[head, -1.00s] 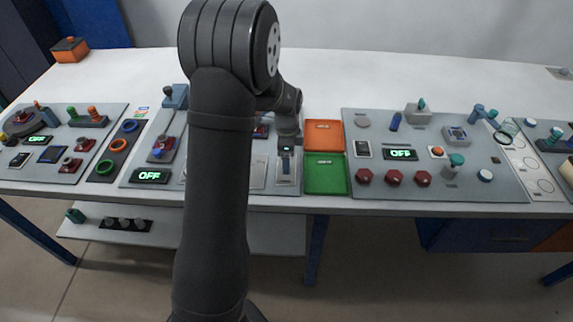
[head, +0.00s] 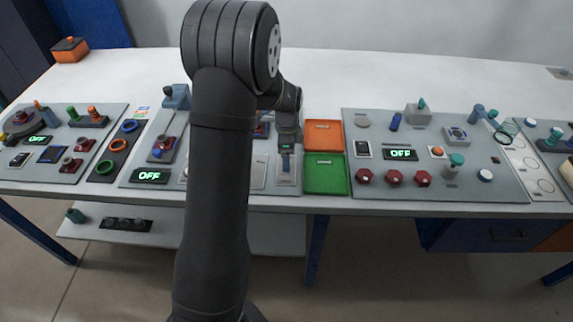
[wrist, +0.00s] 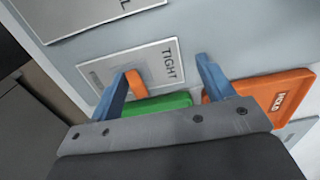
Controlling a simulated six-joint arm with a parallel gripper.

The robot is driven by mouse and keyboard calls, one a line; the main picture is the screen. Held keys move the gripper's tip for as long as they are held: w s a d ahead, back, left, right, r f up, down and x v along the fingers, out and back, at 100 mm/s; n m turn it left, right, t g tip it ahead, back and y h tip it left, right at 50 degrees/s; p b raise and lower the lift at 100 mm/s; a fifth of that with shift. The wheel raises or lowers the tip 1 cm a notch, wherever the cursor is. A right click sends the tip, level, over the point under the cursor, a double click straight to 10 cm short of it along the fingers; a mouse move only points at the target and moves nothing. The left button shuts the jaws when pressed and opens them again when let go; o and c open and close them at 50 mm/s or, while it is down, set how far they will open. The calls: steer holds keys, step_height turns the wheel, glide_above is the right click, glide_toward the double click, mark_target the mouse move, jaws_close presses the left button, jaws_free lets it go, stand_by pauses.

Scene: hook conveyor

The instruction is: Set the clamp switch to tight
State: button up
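The clamp switch plate (wrist: 155,58) is a pale panel lettered TIGHT, under my gripper in the wrist view. It also shows in the head view (head: 287,183), partly covered by my gripper. A small orange lever (wrist: 136,84) stands at the plate, between my blue fingers and close beside the left one. I cannot tell whether they touch. My gripper (wrist: 165,67) is open, with its fingers wide apart. In the head view my gripper (head: 286,160) is low over the plate, and the lever is hidden. The plate's other lettering is covered or unreadable.
A green tray (head: 324,190) and an orange tray (head: 323,122) lie just right of the plate. A grey panel (head: 470,185) with red knobs stands farther right. Other control panels (head: 60,150) lie to the left.

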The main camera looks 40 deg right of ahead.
steer(key=shift+s+a+r, duration=0.1)
steer(key=shift+s+a, duration=0.1)
step_height(320, 180, up, 7)
stand_by(0.7)
step_height(320, 180, down, 7)
steer(key=shift+w+d, duration=0.2)
stand_by(0.6)
